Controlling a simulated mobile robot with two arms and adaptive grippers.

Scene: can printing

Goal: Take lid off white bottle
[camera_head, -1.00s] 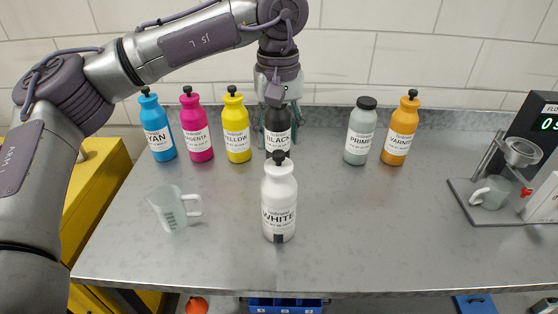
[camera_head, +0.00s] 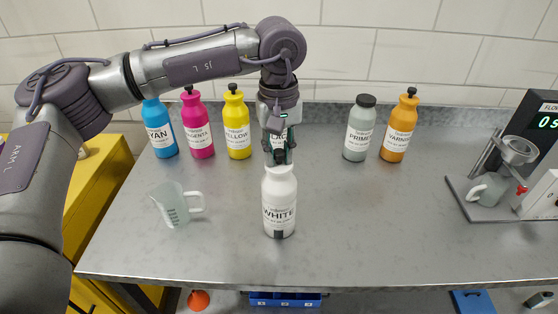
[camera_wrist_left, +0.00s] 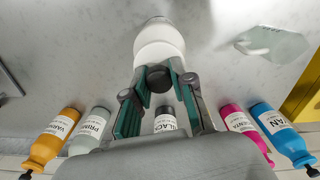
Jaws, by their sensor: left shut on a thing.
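The white bottle (camera_head: 279,200) stands upright at the front middle of the table, its label facing me. My left gripper (camera_head: 279,157) is directly above it, fingers pointing down at its neck. In the left wrist view, the bottle's black lid (camera_wrist_left: 159,77) sits between the green-padded fingertips of the left gripper (camera_wrist_left: 158,84), which is shut on it. The lid appears to be at the bottle's top (camera_wrist_left: 160,42). My right gripper is not in view.
A clear measuring cup (camera_head: 176,205) stands left of the white bottle. Cyan (camera_head: 160,130), magenta (camera_head: 197,130) and yellow (camera_head: 236,130) bottles, a mostly hidden black one, grey primer (camera_head: 359,133) and orange varnish (camera_head: 399,132) stand behind. A cup device (camera_head: 497,190) is at right.

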